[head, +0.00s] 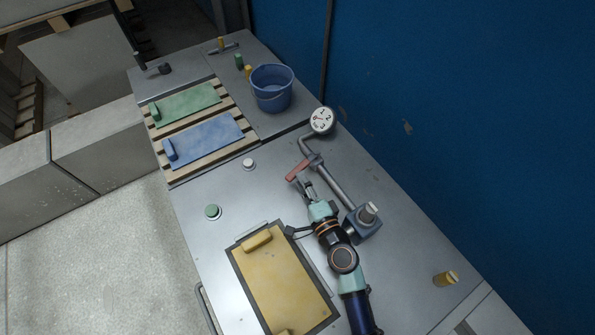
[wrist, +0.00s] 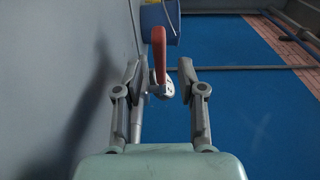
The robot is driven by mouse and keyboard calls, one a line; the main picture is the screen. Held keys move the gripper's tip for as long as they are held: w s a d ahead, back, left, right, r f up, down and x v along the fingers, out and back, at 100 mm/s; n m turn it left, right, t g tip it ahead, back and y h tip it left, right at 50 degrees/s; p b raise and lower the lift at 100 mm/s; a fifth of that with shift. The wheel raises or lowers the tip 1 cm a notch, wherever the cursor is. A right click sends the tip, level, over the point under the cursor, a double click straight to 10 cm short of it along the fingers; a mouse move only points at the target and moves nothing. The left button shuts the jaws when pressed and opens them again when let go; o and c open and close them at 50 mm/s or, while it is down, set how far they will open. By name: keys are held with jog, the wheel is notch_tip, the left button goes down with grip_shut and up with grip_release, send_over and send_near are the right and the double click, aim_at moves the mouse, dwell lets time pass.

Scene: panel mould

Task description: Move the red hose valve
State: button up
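The red hose valve handle (head: 297,171) sits on a grey pipe (head: 335,184) that runs from a blue-grey base to the round gauge. My gripper (head: 307,186) is just in front of the handle in the head view. In the wrist view the red handle (wrist: 159,53) stands upright between and just beyond the fingertips of my gripper (wrist: 160,75). The fingers are apart, with a gap on both sides of the handle. Whether the handle's lower end is between the pads is hard to tell.
A round gauge (head: 321,120) and a blue bucket (head: 272,88) stand beyond the valve. A yellow panel in a dark mould frame (head: 238,269) lies left of my arm. Green (head: 186,102) and blue panels (head: 204,141) lie on wooden slats. A blue wall (head: 450,100) bounds the right.

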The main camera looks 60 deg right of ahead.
jog(key=v, duration=0.7)
jog(key=shift+s+a, duration=0.15)
jog(key=shift+s, duration=0.1)
jog(key=shift+c, duration=0.2)
